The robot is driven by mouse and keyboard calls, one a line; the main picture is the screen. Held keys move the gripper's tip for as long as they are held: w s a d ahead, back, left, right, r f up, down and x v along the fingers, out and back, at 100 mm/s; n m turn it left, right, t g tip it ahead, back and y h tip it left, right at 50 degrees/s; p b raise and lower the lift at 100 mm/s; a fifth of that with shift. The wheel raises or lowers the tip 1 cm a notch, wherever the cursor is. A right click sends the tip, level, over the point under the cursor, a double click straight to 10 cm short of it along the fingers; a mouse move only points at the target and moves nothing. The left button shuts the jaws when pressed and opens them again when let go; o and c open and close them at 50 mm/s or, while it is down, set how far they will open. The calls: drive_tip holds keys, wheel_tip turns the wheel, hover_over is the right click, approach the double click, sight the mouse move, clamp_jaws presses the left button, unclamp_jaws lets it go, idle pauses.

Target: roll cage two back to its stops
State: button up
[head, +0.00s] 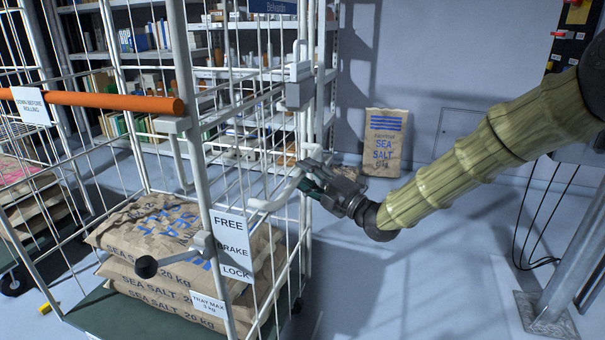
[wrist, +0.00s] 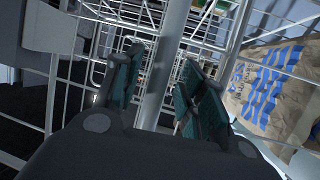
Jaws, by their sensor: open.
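A white wire roll cage (head: 215,190) stands close in front on the left, holding stacked sea salt sacks (head: 185,235). I cannot read a cage number. A brake lever with a black knob (head: 146,267) is on its near post, beside a FREE / BRAKE / LOCK plate (head: 232,245). An orange bar (head: 110,103) crosses the cage, with a partly hidden sign reading BEFORE ROLLING. My gripper (head: 308,175) is open at the cage's right side, by a pale bent bar (head: 275,196). In the wrist view, a grey post (wrist: 163,80) shows between my open fingers (wrist: 162,62); I cannot tell whether they touch it.
Another stack of sacks (head: 28,200) sits on a dark base at the far left. Stocked shelves (head: 215,75) stand behind the cage. A sea salt sack (head: 384,142) leans on the back wall. A metal post (head: 565,260) stands at the right. Floor between is clear.

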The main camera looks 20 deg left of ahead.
drive_tip(key=shift+x, duration=0.85)
clamp_jaws()
